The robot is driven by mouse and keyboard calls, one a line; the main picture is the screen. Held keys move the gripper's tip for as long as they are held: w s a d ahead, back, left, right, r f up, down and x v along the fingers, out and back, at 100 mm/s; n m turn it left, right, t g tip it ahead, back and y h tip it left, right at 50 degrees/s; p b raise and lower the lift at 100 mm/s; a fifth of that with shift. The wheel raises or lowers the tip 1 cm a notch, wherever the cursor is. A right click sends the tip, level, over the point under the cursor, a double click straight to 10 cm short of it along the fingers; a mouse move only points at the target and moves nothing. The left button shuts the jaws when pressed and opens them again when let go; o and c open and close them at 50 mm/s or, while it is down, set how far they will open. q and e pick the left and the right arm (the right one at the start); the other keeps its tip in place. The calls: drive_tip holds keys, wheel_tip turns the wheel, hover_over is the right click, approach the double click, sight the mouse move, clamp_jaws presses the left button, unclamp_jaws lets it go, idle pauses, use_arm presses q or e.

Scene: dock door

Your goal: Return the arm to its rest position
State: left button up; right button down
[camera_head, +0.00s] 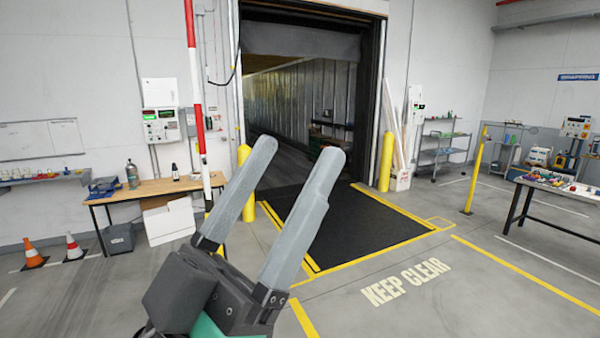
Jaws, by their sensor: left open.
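My left gripper (303,160) rises from the bottom of the head view, left of centre. Its two long grey fingers point up and to the right, spread apart, with nothing between them. The dark wrist block and a strip of green show below the fingers. The gripper stands in front of the dock door opening (300,95) and the black dock plate (360,222), touching neither as far as I can see. My right gripper is not in view.
A wooden bench (155,187) with a bottle stands at the left, near traffic cones (74,246). A red-and-white pole (197,90) and yellow bollards (386,161) flank the doorway. A table with small items (558,184) stands at the right. The "KEEP CLEAR" floor (406,282) is free.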

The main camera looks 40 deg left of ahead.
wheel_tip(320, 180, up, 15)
drive_tip(key=p, duration=1.5)
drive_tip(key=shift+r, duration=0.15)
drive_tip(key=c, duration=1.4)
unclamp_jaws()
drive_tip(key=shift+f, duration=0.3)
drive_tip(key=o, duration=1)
drive_tip(key=shift+b, duration=0.3)
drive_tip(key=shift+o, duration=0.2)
